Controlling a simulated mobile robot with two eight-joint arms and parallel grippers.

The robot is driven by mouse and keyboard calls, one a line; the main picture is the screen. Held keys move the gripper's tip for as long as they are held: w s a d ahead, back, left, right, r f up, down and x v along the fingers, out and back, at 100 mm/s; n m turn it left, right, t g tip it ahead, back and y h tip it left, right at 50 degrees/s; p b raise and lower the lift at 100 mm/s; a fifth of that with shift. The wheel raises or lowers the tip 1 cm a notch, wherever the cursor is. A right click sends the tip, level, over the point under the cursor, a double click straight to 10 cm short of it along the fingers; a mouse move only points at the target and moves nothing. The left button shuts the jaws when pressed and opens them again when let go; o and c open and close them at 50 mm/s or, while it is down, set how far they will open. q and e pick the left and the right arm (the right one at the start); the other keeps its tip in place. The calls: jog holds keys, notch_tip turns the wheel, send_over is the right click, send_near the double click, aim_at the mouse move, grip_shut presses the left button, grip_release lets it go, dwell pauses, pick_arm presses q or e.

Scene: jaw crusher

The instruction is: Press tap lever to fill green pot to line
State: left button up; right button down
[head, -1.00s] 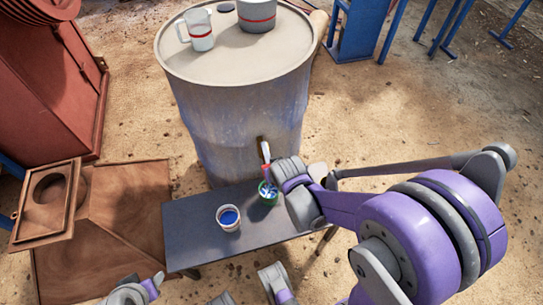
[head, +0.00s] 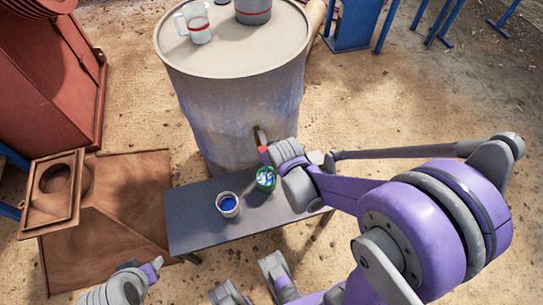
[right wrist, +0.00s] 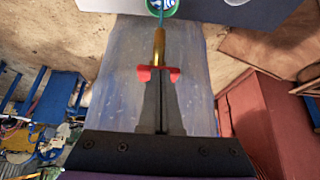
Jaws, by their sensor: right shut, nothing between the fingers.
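The green pot (head: 266,182) stands on the grey bench under the tap, with blue and white inside. In the right wrist view a thin blue stream runs from the brass tap (right wrist: 159,48) into the green pot (right wrist: 171,12). The fill line cannot be made out. The red tap lever (right wrist: 174,74) shows on both sides of my right gripper's fingertips; it also shows in the head view (head: 262,149). My right gripper (right wrist: 160,85) is shut and empty, its tips overlapping the lever; contact is hard to judge.
A white pot with blue contents (head: 228,204) stands left of the green pot on the bench (head: 190,215). The barrel (head: 225,105) rises behind, with a white jug (head: 198,26) and a grey pot (head: 253,10) on top. Rusty machinery (head: 50,95) is at left.

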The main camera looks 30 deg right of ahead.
jog(key=p+v, duration=0.2)
jog(key=v, duration=0.7)
jog(key=shift+s+f, duration=0.25)
jog(key=shift+s, duration=0.1)
jog(key=shift+a, duration=0.1)
